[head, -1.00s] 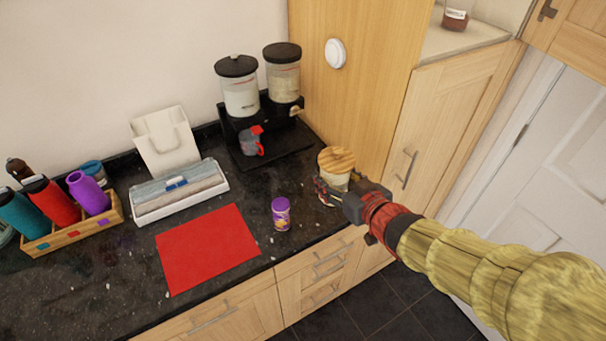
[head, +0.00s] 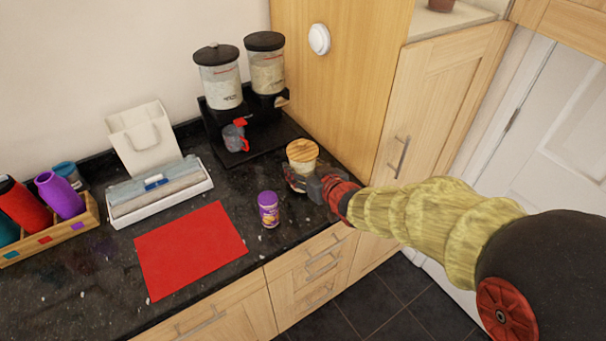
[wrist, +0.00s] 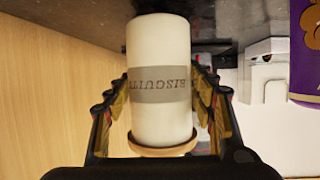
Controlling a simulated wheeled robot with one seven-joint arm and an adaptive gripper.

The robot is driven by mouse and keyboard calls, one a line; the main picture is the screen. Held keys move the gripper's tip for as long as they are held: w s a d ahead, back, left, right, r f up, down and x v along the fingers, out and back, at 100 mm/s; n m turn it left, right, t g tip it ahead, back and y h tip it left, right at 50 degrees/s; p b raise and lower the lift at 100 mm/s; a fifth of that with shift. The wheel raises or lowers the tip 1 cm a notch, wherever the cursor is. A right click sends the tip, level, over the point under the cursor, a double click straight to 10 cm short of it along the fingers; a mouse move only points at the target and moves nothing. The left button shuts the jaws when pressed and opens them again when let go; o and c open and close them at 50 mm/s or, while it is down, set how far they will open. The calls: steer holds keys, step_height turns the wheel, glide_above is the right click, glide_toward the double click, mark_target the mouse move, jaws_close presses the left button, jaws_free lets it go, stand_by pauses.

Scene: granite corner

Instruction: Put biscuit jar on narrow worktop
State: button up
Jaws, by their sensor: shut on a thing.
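The biscuit jar (head: 302,155) is a cream cylinder with a round wooden lid. It is at the right end of the dark granite worktop (head: 225,280), near the tall wooden cabinet. My gripper (head: 300,180) is shut on it from the front right. In the wrist view the biscuit jar (wrist: 158,50) shows its grey "BISCUITS" label upside down, with a finger on each side. Its base is close to the dark worktop surface; I cannot tell whether it touches.
A purple tub (head: 268,210) stands left of my gripper, beside a red mat (head: 190,250). A black cereal dispenser (head: 240,100) is behind. A white tray (head: 160,190) and a bottle crate (head: 50,240) are further left. A pale ledge (head: 440,25) tops the cabinet at upper right.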

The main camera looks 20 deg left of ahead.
steer(key=shift+f, duration=0.65)
steer(key=shift+f+b, duration=0.2)
steer(key=shift+b, duration=0.1)
steer(key=o, duration=1.6)
steer(key=shift+d, duration=0.1)
steer(key=shift+s+d+r+p, duration=0.1)
steer(key=shift+s+r+p, duration=0.05)
steer(key=shift+r+p, duration=0.15)
steer(key=p+v, duration=0.3)
steer(key=v, duration=0.8)
steer(key=shift+s+d, duration=0.25)
